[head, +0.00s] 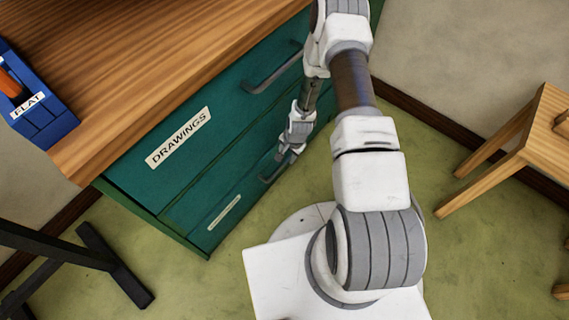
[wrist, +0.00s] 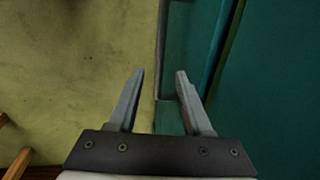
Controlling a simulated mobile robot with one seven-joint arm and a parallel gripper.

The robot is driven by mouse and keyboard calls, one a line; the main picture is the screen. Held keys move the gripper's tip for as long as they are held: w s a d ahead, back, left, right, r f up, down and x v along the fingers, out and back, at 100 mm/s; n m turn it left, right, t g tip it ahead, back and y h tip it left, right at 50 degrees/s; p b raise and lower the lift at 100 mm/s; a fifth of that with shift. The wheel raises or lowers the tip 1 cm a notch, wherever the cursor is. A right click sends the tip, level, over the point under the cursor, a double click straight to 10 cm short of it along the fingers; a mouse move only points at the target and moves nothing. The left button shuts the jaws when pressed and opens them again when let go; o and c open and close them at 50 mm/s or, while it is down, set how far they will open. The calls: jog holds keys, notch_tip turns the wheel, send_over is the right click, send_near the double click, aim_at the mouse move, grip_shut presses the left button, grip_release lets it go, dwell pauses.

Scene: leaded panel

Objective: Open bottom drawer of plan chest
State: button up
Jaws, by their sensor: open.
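The teal plan chest (head: 150,190) stands at the left in the head view under a wooden top. Its upper drawer carries a DRAWINGS label (head: 179,138) and a grey bar handle (head: 271,68). A lower drawer front has a small pale label (head: 224,212) and a dark handle (head: 270,174), partly hidden by my gripper. The drawers look shut. My gripper (head: 284,157) is low beside this handle. In the wrist view my gripper (wrist: 160,75) is open, its fingers straddling the edge of a grey-teal strip; I cannot tell whether this is the handle. No contact is clear.
A blue box marked FLAT (head: 40,105) sits on the wooden top (head: 150,60). A black metal stand (head: 110,265) is at the lower left. A wooden stool (head: 510,150) stands at the right. Green floor (head: 470,250) is clear between chest and stool.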

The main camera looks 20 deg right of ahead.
aim_at(284, 163)
jog(key=f, duration=0.2)
jog(key=f+b, duration=0.1)
jog(key=f, duration=0.1)
jog(key=w+f+b, duration=0.1)
jog(key=f, duration=0.1)
jog(key=shift+a+f, duration=0.15)
jog(key=shift+a, duration=0.2)
grip_shut()
dwell(1.1)
